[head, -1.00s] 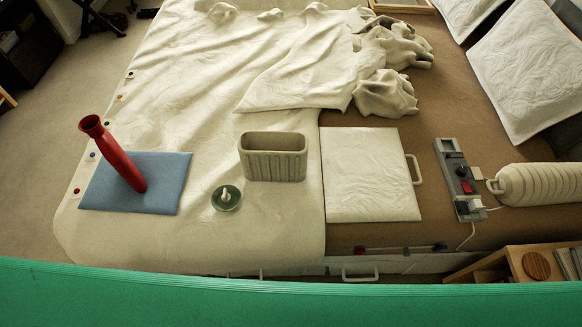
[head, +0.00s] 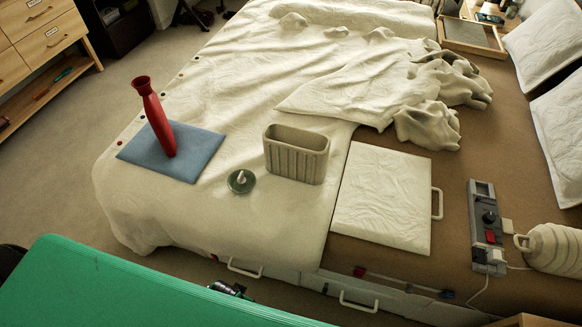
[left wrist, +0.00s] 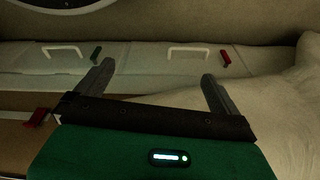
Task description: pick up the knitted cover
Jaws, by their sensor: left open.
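A beige, ribbed, open-topped sleeve (head: 296,157) stands upright on the cream cloth in the head view. It looks most like the knitted cover, but I cannot be certain; its inside looks empty. My left gripper (left wrist: 157,82) shows in the left wrist view, its two dark fingers spread apart with nothing between them. It faces a pale side wall with white handles (left wrist: 188,52), and the sleeve is not in that view. My right gripper is in neither view.
Near the sleeve are a red vase (head: 156,118) on a blue pad (head: 196,158), a small green dish (head: 241,181) and a white handled panel (head: 383,200). A grey power strip (head: 486,230) and a cream ribbed cylinder (head: 556,249) lie at right. Crumpled cloth (head: 428,122) lies behind.

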